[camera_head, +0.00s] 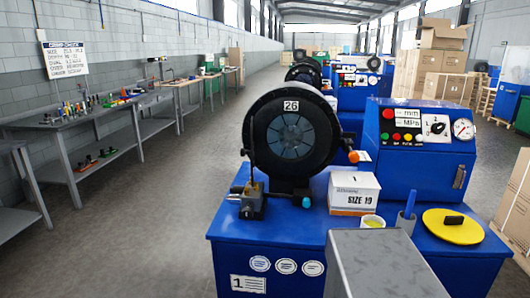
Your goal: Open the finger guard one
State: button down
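The crimper marked 1 stands in the middle of the camera_head view, with a blue base (225,245) and a round black head (262,112) labelled 26. A ring of dark grey wedge-shaped segments (290,136) shows in the head's centre. I cannot clearly make out a separate finger guard there, or whether one is open or shut. A thin dark upright rod (251,140) stands at the head's left. A yellow disc with a black handle (453,225) lies flat on the blue surface at the right. My gripper is not in view.
A blue control panel (420,150) with buttons, dial and gauge stands right of the head. More blue machines (352,93) stand behind. The left floor (150,225) is clear.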

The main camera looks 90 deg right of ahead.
aim_at(243, 152)
jog(key=u, duration=0.1)
jog(key=k, duration=2.2)
jog(key=u, duration=0.3)
